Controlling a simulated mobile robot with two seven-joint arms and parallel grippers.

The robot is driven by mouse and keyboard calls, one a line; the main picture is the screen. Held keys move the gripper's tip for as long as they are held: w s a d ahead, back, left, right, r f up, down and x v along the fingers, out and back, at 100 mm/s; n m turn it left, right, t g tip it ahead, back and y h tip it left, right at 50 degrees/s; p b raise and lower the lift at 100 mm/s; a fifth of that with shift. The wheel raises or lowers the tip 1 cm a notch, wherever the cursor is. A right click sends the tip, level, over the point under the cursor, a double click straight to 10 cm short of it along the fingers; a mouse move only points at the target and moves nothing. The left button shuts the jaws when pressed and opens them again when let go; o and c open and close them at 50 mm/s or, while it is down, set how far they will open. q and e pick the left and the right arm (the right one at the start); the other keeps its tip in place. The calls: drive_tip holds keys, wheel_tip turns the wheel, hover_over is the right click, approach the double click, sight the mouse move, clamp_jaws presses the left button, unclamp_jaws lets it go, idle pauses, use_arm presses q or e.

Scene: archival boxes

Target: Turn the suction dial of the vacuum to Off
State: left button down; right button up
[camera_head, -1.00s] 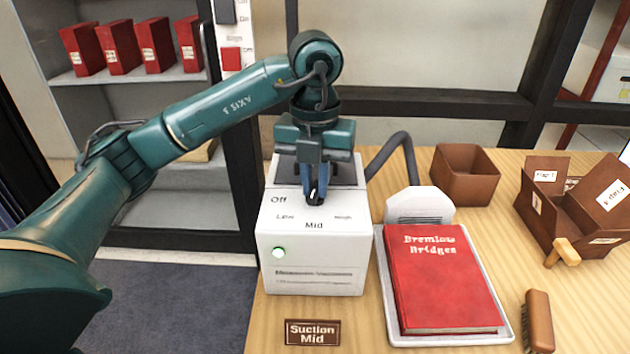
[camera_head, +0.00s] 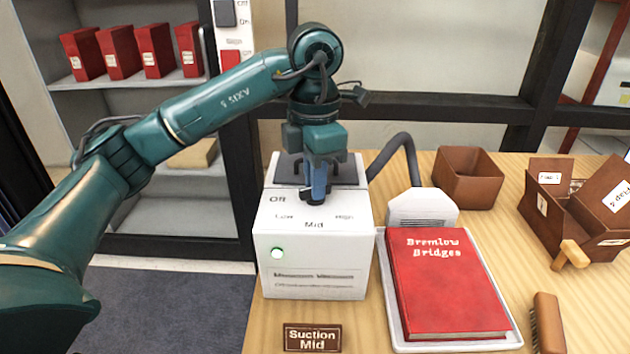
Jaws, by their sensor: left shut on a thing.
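The vacuum (camera_head: 330,262) is a white box on the wooden table, with a green light on its front. Its top carries the words Off, Low, Mid and High around the dial's place. My left gripper (camera_head: 316,197) points down at that spot and is shut on the suction dial, which the fingers mostly hide. A dark pointer tip shows at the fingers, toward the left. A brown sign (camera_head: 312,338) in front of the vacuum reads "Suction Mid". My right gripper is not in view.
A grey hose (camera_head: 398,142) runs from the vacuum to a white nozzle (camera_head: 422,208). A red book (camera_head: 448,285) lies on a white tray (camera_head: 392,318). Brown boxes (camera_head: 467,178) and a brush (camera_head: 547,322) are at the right. Shelves with red boxes stand behind left.

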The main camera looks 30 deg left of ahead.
use_arm(q)
drive_tip(key=m, duration=0.4)
drive_tip(key=shift+m+b, duration=0.3)
drive_tip(key=shift+b, duration=0.05)
idle(0.4)
drive_tip(key=c, duration=1.4)
unclamp_jaws()
drive_tip(key=shift+c, duration=0.2)
wheel_tip(320, 180, up, 13)
drive_tip(key=p, duration=0.3)
drive_tip(key=shift+p, duration=0.35)
drive_tip(key=shift+s, duration=0.1)
